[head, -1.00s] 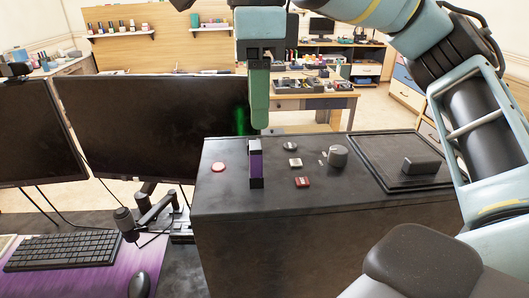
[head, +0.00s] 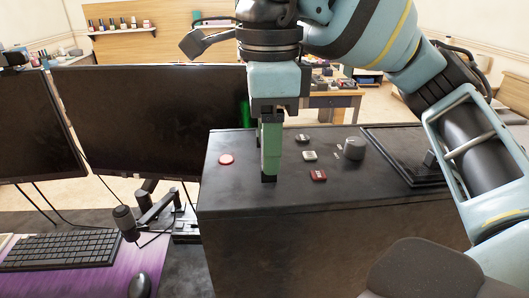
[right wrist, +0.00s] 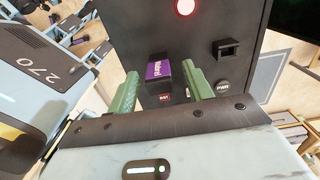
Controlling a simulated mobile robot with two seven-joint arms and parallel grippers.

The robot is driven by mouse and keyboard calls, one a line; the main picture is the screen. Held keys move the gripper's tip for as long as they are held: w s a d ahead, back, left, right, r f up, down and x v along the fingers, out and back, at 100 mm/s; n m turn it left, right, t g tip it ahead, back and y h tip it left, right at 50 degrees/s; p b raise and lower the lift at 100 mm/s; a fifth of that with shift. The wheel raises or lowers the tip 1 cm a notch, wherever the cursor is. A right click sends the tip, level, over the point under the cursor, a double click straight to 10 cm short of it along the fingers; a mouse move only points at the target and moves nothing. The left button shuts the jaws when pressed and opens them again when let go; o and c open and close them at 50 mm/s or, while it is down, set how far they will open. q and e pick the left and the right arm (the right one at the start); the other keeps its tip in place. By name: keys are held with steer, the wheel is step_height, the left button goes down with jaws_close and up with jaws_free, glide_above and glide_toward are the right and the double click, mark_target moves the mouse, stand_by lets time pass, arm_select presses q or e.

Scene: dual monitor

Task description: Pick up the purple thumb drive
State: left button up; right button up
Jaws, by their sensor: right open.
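The purple thumb drive (right wrist: 160,68) shows in the right wrist view, purple with dark ends and white lettering. It is in the space between the two green fingers of my right gripper (right wrist: 162,86). The fingers are apart, one on each side of it, and do not appear to press on it. In the head view my right gripper (head: 270,148) points straight down over the top of the black case (head: 330,195), and it hides most or all of the drive there. My left gripper is not in view.
On the case are a red round button (head: 226,159), a grey knob (head: 354,148) and small switches, including a red one (head: 317,175). Two monitors (head: 150,115) stand to the left. A keyboard (head: 62,249) and mouse (head: 139,285) lie below them.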

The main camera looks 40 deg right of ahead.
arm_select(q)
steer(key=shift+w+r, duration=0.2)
arm_select(e)
steer(key=shift+c, duration=0.3)
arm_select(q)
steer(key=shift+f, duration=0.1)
arm_select(e)
steer(key=c, duration=1)
steer(key=shift+r, duration=0.1)
steer(key=shift+r, duration=0.65)
step_height(320, 180, up, 3)
steer(key=shift+s+f+p, duration=0.1)
steer(key=shift+f+p, duration=0.1)
steer(key=shift+p, duration=0.45)
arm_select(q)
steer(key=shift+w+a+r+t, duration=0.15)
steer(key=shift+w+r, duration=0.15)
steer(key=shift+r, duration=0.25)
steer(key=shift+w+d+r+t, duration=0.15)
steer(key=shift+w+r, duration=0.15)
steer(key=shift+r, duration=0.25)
arm_select(e)
steer(key=w+d, duration=0.3)
steer(key=w, duration=0.1)
steer(key=w+d, duration=0.3)
steer(key=w, duration=0.1)
steer(key=w+d+r, duration=0.1)
steer(key=w+d, duration=0.2)
steer(key=w, duration=0.2)
steer(key=shift+d, duration=0.2)
